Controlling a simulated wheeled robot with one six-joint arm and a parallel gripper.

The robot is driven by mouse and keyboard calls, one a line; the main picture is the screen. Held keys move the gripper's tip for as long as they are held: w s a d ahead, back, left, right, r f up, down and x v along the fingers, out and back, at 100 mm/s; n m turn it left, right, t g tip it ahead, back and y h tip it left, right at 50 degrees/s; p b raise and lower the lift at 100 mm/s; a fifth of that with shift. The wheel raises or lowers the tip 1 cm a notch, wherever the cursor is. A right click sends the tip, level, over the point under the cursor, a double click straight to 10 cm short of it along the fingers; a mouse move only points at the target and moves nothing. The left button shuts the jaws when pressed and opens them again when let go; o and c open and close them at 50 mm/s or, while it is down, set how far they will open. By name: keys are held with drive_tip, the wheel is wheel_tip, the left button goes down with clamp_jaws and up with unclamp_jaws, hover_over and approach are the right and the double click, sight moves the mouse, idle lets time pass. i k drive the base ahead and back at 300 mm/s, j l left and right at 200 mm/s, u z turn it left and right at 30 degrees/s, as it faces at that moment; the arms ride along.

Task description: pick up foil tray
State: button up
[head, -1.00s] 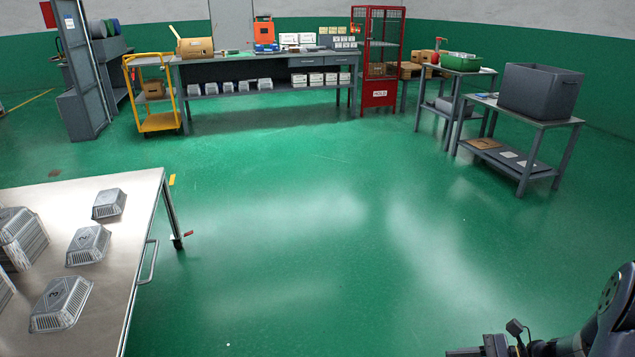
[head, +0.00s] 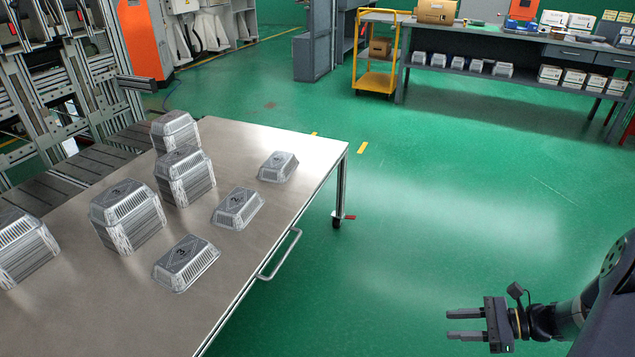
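Three single foil trays lie upside down in a row along the right side of a metal table (head: 240,305). The near foil tray (head: 186,263) is marked 3, the middle foil tray (head: 238,208) has a mark too small to read surely, and the far foil tray (head: 278,167) is near the far corner. Several stacks of nested foil trays, such as this tall stack (head: 185,177), stand to their left. My gripper (head: 466,325) is at the lower right, pointing left over the floor, well apart from the table. Its two fingers are apart with nothing between them.
The table has a handle (head: 280,256) along its right edge. Green floor (head: 420,230) is clear between the table and my arm. A yellow cart (head: 379,55) and a workbench (head: 500,60) stand at the back. Metal frame machinery (head: 60,80) stands behind the table's left.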

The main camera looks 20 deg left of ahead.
sight(237, 209)
drive_tip(key=i+u, duration=0.2)
drive_tip(key=i, duration=0.6)
drive_tip(key=i+l+u, duration=0.25)
drive_tip(key=i, duration=0.55)
drive_tip(key=i+u, duration=0.2)
drive_tip(key=u, duration=0.2)
drive_tip(key=i+u, duration=0.25)
drive_tip(key=u, duration=0.15)
drive_tip(key=i+u, duration=0.2)
drive_tip(key=u, duration=0.2)
drive_tip(key=i+l+u, duration=0.15)
drive_tip(key=u, duration=0.25)
drive_tip(key=i+l+u, duration=0.1)
drive_tip(key=i+u, duration=0.3)
drive_tip(key=i+l+u, duration=0.15)
drive_tip(key=u, duration=0.25)
